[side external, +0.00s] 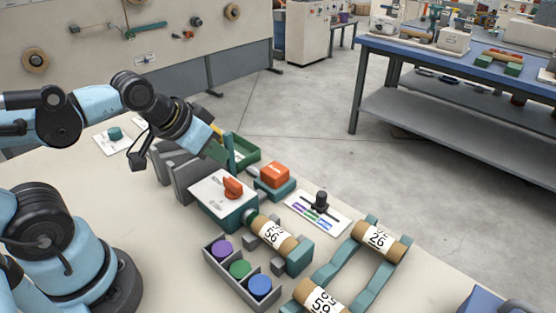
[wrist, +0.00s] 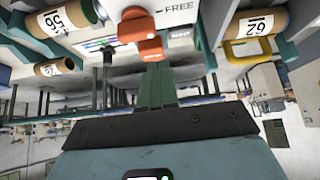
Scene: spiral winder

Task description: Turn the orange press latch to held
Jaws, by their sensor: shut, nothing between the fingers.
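The orange press latch (side external: 232,187) is a knob on the white top of a teal box (side external: 212,190). In the wrist view the orange latch (wrist: 138,27) shows on a white panel, with the word FREE beside it. My gripper (side external: 221,157) is above the back of the box, near the latch. In the wrist view its green fingers (wrist: 157,68) are together and empty, with their tips close to the orange part. I cannot tell whether they touch it. The rest of the panel's wording is partly hidden.
A roll marked 56 (side external: 271,235) lies in front of the box. An orange block (side external: 274,174) on a teal base stands behind it. A grey tray (side external: 262,293) holds purple, green and blue pieces. A black-knobbed panel (side external: 335,222) and a roll marked 26 (side external: 392,243) are at right.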

